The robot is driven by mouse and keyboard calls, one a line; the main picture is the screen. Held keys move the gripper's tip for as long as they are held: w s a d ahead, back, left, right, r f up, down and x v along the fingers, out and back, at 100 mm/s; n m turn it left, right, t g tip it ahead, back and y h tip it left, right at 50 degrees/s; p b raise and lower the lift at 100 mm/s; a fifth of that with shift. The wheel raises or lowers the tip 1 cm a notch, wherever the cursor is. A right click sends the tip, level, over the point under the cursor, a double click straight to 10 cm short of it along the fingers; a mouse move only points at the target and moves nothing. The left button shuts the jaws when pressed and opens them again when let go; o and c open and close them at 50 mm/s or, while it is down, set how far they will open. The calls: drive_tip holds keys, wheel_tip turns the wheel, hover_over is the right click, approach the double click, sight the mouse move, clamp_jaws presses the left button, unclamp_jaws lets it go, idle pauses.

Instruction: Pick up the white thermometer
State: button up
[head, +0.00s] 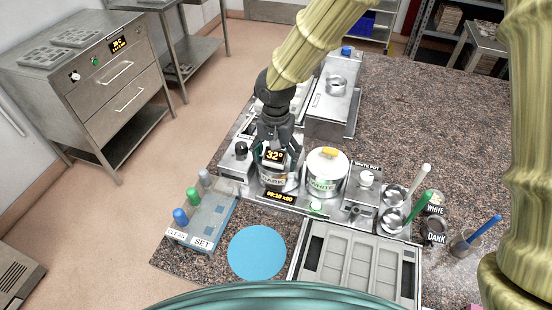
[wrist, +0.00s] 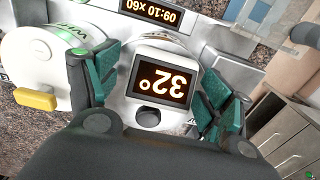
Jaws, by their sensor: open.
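The white thermometer appears to be the pale-framed device with a lit "32°" display (head: 274,155), over the left round pot (head: 271,182). In the wrist view, the thermometer (wrist: 162,84) fills the space between my fingers, its digits upside down. My gripper (head: 276,150) points down with its fingers either side of the display. In the wrist view, my gripper (wrist: 158,78) is open, with gaps visible beside the display. Whether a finger touches it is unclear. The thermometer's lower part is hidden.
A white lidded pot (head: 326,174) with a yellow knob stands close on the right. A blue rack (head: 208,222) with coloured-topped bottles is at the left. A grey mould tray (head: 361,265) and blue disc (head: 257,252) lie in front. Handled tools stand in cups at the right.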

drive_tip(key=c, duration=1.1)
